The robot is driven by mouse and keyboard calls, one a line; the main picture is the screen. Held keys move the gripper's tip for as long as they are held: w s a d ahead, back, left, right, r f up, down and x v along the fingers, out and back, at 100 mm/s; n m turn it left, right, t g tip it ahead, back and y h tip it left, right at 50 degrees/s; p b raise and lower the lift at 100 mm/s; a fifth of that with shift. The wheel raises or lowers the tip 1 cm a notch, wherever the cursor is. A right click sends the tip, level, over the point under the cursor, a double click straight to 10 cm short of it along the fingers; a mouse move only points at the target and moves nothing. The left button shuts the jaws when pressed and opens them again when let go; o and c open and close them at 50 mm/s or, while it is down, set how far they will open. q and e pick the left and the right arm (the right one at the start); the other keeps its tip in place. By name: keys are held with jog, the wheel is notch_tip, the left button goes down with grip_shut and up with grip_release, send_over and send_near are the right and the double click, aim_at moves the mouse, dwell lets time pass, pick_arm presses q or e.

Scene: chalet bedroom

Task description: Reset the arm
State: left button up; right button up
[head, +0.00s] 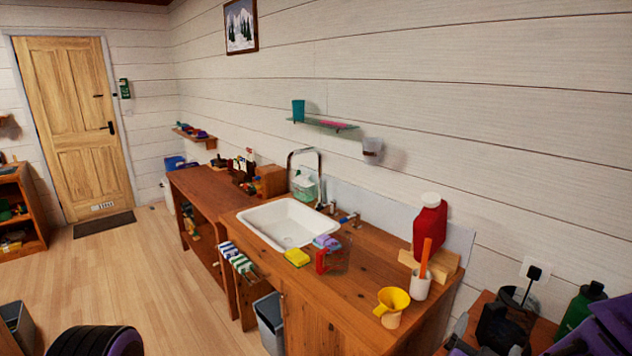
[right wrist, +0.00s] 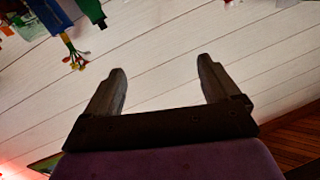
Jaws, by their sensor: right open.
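My right gripper (right wrist: 162,78) shows in the right wrist view with its two grey fingers spread wide apart. Nothing is between the fingers, and behind them is the white plank wall. In the head view, purple and dark parts of my right arm are at the lower right corner, partly cut off by the frame. A black and purple rounded part of my own body is at the bottom left. My left gripper does not show.
The wooden counter (head: 350,283) holds a white sink (head: 288,222), a red bottle (head: 430,225), a yellow funnel (head: 392,299) and a yellow sponge (head: 297,257). A green bottle (head: 580,308) stands at the lower right, close to my right arm. The floor (head: 150,270) at left is largely clear.

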jog(key=s+a+f+n+g+y+b, duration=0.15)
jog(key=f+y, duration=0.25)
jog(key=f, duration=0.7)
jog(key=s+a+f+g+y+b, duration=0.1)
jog(key=s+a+f+y, duration=0.15)
jog(key=f, duration=0.75)
pick_arm(q)
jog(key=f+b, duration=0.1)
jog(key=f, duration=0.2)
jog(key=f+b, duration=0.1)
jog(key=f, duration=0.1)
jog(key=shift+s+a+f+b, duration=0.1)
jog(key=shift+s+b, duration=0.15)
jog(key=shift+b, duration=0.1)
pick_arm(e)
jog(key=s+d+f+n+g+y, duration=0.1)
jog(key=s+f+g, duration=0.6)
jog(key=s+f, duration=1.1)
jog(key=s+d+n, duration=0.1)
jog(key=s+d, duration=0.1)
jog(key=shift+s+f+n, duration=0.3)
jog(key=shift+f+n, duration=0.05)
